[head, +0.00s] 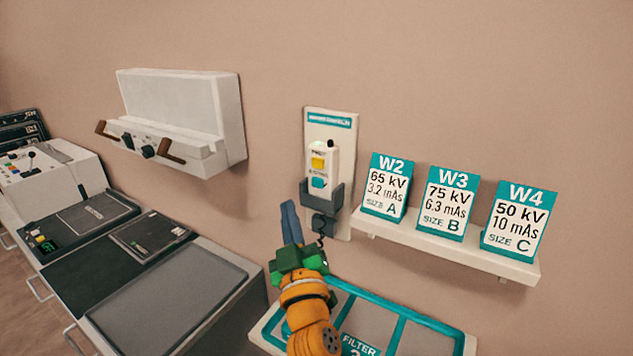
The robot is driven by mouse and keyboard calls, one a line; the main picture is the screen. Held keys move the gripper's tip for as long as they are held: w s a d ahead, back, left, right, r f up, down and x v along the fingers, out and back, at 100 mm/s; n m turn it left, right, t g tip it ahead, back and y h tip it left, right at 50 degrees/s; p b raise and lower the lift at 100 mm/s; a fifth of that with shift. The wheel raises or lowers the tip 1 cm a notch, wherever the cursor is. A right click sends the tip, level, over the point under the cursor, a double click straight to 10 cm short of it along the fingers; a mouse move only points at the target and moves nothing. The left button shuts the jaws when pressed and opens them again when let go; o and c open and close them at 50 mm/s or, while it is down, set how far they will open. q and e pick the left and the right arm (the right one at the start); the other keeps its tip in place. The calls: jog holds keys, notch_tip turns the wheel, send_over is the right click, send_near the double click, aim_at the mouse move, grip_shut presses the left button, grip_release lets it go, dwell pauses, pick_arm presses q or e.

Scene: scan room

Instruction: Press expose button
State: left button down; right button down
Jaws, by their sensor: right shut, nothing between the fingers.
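A white hand control (330,158) sits upright in a dark holder (322,203) on a pale wall plate (345,118) with a teal header. Its face carries a yellow button (318,162) and a teal button (318,182); their small labels are too blurred to read, so I cannot tell which is the expose button. My right gripper (289,207) has its blue fingers shut, empty, and pointing up. In the picture it is below and left of the hand control, apart from its buttons. My left gripper is not in view.
A wall shelf (450,245) on the right bears teal cards W2 (387,187), W3 (447,205) and W4 (518,222). A teal-edged tray (420,322) lies below. A white wall unit (185,110) with brown handles is at left, above a dark counter (215,255).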

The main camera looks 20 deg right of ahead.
aim_at(318, 183)
jog(key=shift+w+d, duration=1.05)
jog(key=shift+d, duration=0.3)
jog(key=shift+w+d, duration=1)
jog(key=shift+d, duration=0.35)
jog(key=shift+w+d, duration=0.1)
jog(key=shift+w+d, duration=0.15)
jog(key=shift+d, duration=0.05)
jog(key=shift+w+d, duration=0.3)
jog(key=shift+d, duration=0.05)
dwell(0.7)
jog(key=shift+s+a, duration=0.55)
jog(key=shift+a, duration=0.15)
